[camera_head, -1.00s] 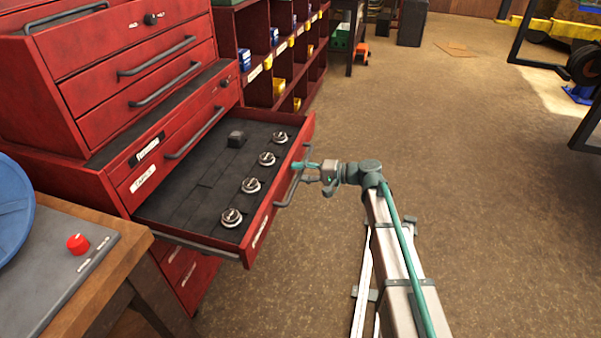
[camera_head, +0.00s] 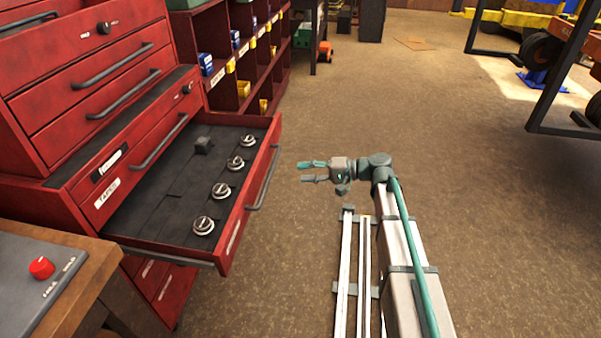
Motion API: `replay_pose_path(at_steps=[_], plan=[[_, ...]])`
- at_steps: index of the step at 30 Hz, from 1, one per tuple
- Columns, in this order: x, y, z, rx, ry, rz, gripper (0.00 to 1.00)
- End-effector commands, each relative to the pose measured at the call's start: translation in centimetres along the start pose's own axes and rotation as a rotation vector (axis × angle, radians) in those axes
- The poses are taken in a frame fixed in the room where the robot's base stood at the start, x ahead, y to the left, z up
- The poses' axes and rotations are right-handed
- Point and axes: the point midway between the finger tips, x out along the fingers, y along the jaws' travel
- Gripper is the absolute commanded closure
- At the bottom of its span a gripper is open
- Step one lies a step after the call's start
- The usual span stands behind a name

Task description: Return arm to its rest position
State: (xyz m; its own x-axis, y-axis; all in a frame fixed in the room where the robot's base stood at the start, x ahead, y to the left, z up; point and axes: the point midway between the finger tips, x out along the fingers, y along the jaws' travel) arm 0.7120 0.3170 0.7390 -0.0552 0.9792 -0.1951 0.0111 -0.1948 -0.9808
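My gripper (camera_head: 304,171) is at the end of my arm, over the floor to the right of the open drawer. Its two fingers point left toward the drawer handle (camera_head: 264,178) and are spread apart, with nothing between them. A gap shows between the fingertips and the handle. The drawer (camera_head: 160,212) is pulled out of the red tool cabinet (camera_head: 60,190). It holds several round metal pieces in a row, such as the front one (camera_head: 203,225), and a small black block (camera_head: 203,145).
A workbench (camera_head: 75,295) with a red knob (camera_head: 41,268) stands at the lower left. Red shelving (camera_head: 235,90) with small bins stands behind the cabinet. A dark frame with wheels (camera_head: 560,75) stands at the upper right. The brown floor (camera_head: 450,150) between is open.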

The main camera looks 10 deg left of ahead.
Motion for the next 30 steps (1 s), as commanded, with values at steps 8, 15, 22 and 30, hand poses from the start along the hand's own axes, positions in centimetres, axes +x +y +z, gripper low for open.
replay_pose_path(at_steps=[8,15,22,30], plan=[[0.0,0.0,0.0,0.0,0.0,0.0,0.6],[0.0,1.1,0.0,0.0,0.007,0.052,0.6],[-1.2,10.9,3.8,0.027,0.013,0.348,0.6],[-5.5,27.0,12.6,0.134,-0.04,0.712,0.6]])
